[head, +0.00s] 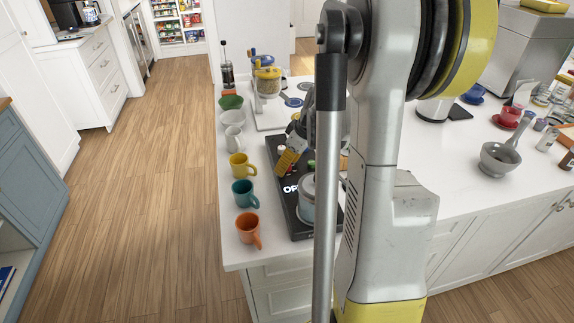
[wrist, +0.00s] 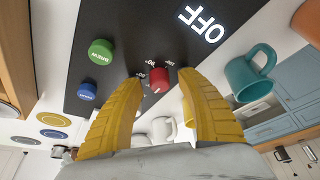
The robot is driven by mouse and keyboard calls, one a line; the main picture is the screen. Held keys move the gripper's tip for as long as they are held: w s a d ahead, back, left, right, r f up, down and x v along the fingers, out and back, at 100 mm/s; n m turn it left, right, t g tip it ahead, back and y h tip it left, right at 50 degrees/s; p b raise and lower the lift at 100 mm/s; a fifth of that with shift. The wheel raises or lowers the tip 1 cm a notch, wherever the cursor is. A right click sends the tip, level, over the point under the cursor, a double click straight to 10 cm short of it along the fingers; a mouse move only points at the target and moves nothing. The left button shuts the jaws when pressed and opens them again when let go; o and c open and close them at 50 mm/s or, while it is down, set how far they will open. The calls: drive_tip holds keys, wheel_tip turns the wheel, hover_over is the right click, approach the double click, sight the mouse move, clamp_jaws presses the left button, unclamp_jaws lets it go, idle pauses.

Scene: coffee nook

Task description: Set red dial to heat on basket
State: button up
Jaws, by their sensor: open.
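The red dial (wrist: 160,76) sits on a black panel (wrist: 125,25) in the wrist view, with small white markings around it, too small to read. A lit white OFF shows on the panel. My gripper (wrist: 161,84) is open, its two yellow fingers on either side of the dial in the picture; contact cannot be told. In the head view, the black appliance (head: 302,226) is on the white counter, partly hidden by my arm, with my yellow fingers over its far end. I cannot make out a part marked basket.
A green button (wrist: 101,52) and blue button (wrist: 87,91) are beside the dial. A silver pot (head: 307,205) stands at the appliance. Orange (head: 247,229), teal (head: 242,193) and yellow (head: 240,166) mugs line the counter's left edge. A grey mortar (head: 497,158) stands right.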

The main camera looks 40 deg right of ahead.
clamp_jaws()
drive_tip(key=shift+m, duration=0.3)
drive_tip(key=m+h, duration=0.1)
drive_tip(key=m, duration=0.2)
drive_tip(key=shift+a+m+h, duration=0.1)
drive_tip(key=shift+m+h, duration=0.2)
drive_tip(key=m+h, duration=0.2)
drive_tip(key=m, duration=0.3)
drive_tip(key=m+g+h, duration=0.1)
drive_tip(key=m, duration=0.3)
drive_tip(key=shift+g, duration=0.3)
drive_tip(key=m+g, duration=0.1)
drive_tip(key=m, duration=0.2)
drive_tip(key=shift+m+h, duration=0.3)
drive_tip(key=m+g, duration=0.1)
drive_tip(key=m, duration=0.2)
drive_tip(key=m+g, duration=0.1)
drive_tip(key=m, duration=0.2)
drive_tip(key=shift+m+g, duration=0.4)
